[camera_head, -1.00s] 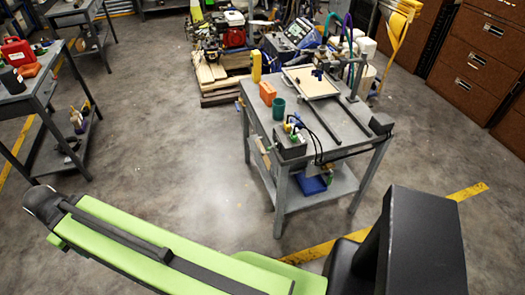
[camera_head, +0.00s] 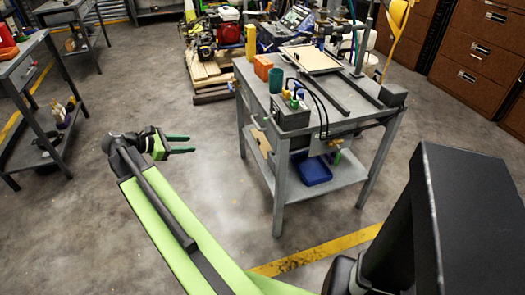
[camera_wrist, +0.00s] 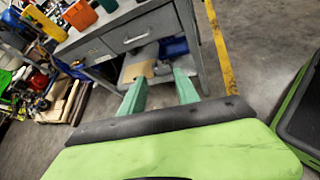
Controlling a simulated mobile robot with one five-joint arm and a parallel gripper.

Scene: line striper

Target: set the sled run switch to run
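A dark control box (camera_head: 291,114) sits at the near left part of the grey workbench. Small green, yellow and blue parts stand on its top, and black cables run from it. Which part is the sled run switch is too small to tell. A framed beige plate (camera_head: 312,61) lies on dark rails at the back of the bench. My gripper (camera_head: 181,144) is open and empty, left of the bench and apart from it. Its two green fingers also show in the wrist view (camera_wrist: 160,90), pointing toward the bench's drawer and lower shelf.
The workbench (camera_head: 352,119) has a lower shelf with a blue bin (camera_head: 311,168). A teal cup (camera_head: 276,80), an orange block (camera_head: 263,68) and a yellow object (camera_head: 250,40) stand on or near its left edge. Open floor lies left of the bench.

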